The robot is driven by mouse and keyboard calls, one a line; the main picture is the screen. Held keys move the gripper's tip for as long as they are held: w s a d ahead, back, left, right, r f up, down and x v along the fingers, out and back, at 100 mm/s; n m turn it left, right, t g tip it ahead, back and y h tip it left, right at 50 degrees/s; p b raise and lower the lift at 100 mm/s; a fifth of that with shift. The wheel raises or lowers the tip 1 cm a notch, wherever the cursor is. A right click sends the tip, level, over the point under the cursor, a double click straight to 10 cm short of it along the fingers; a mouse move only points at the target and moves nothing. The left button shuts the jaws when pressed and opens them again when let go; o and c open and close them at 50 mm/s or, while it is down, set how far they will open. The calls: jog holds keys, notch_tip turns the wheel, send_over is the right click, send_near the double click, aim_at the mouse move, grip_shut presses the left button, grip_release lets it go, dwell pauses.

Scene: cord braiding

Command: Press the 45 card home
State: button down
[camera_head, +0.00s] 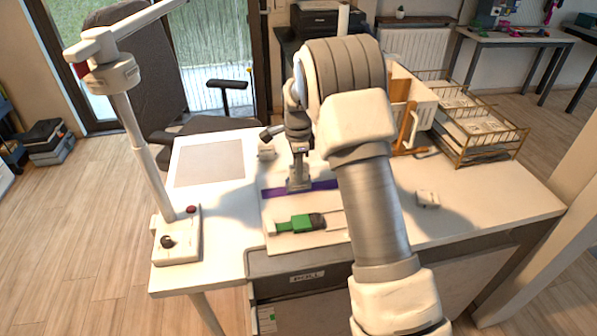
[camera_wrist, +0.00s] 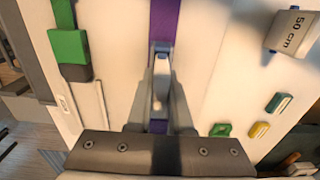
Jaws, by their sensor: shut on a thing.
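My gripper (camera_head: 299,183) points down over a purple strip (camera_head: 325,185) on the white desk. In the wrist view, its fingers (camera_wrist: 161,68) are close together around a small pale piece (camera_wrist: 158,88), mostly hidden between them. I cannot read any number on it, so I cannot tell whether it is the 45 card. The purple strip (camera_wrist: 163,22) runs beneath the fingertips. A green slider with a dark end (camera_head: 298,223) lies in front of the strip; it also shows at left in the wrist view (camera_wrist: 70,48).
A drawer marked PULL (camera_head: 308,276) is below.

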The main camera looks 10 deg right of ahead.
jog(key=shift+s+a+f, duration=0.25)
jog(key=shift+a+f, duration=0.3)
jog(key=shift+f, duration=0.1)
jog(key=c, duration=0.7)
grip_release()
jog(key=shift+c, duration=0.2)
jog(key=shift+f, duration=0.1)
notch_tip(320, 180, up, 2)
jog(key=shift+p, duration=0.9)
jog(key=shift+w+d+r+p, duration=0.15)
jog(key=shift+r+p, duration=0.6)
jog(key=shift+r, duration=0.4)
jog(key=shift+d+r+p, duration=0.15)
jog(key=shift+r+p, duration=0.55)
jog(key=shift+r, duration=0.45)
